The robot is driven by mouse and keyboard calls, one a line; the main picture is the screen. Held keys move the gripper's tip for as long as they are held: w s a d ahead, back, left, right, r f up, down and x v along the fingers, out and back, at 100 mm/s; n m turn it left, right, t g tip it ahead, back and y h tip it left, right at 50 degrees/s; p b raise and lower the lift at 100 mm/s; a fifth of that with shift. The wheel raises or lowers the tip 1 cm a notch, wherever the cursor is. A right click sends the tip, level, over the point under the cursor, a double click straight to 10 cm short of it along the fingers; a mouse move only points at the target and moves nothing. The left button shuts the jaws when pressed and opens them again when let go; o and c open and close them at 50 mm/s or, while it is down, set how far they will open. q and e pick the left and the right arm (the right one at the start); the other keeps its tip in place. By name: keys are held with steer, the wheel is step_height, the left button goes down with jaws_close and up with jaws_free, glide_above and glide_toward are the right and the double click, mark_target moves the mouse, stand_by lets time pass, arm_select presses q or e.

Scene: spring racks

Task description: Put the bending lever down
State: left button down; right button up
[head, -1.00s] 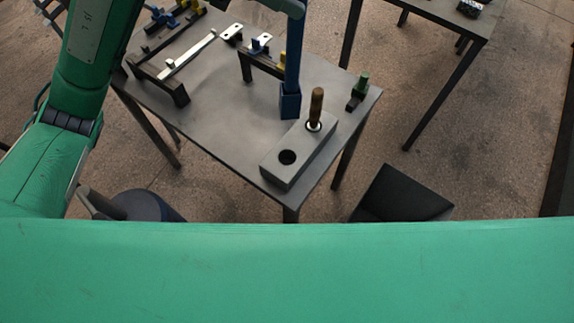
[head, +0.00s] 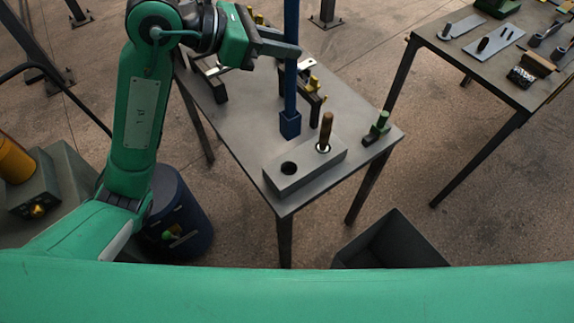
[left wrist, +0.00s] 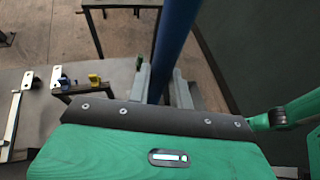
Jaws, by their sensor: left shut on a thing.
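The bending lever is a long blue bar (head: 290,95) with a wider blue block at its lower end. It stands upright in the head view. My left gripper (head: 293,50) is shut on its shaft, well above the lower end. In the left wrist view the blue shaft (left wrist: 172,40) passes between the fingers of the left gripper (left wrist: 165,85). The lower end appears just behind the grey two-hole block (head: 308,172); I cannot tell whether it touches the table. The lever's top is out of the frame. My right gripper is not in view.
The grey table (head: 235,125) has bare room left of the lever. A wooden-handled tool (head: 326,132) stands in the block's far hole. A green-topped piece (head: 378,128) sits at the right edge. A dark open bin (head: 390,245) and a blue drum (head: 175,220) stand on the floor.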

arm_select(q)
step_height(320, 180, down, 5)
steer(key=p, duration=0.3)
glide_above(282, 125)
step_height(282, 125, down, 10)
steer(key=shift+w+r, duration=0.1)
steer(key=shift+f, duration=0.65)
step_height(282, 125, down, 3)
steer(key=shift+p, duration=0.6)
steer(key=shift+f, duration=0.35)
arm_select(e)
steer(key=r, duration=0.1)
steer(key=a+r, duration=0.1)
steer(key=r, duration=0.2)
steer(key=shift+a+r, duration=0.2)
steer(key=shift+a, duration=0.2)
arm_select(q)
steer(key=shift+f, duration=0.15)
steer(key=c, duration=1.3)
jaws_free()
steer(key=shift+o, duration=0.2)
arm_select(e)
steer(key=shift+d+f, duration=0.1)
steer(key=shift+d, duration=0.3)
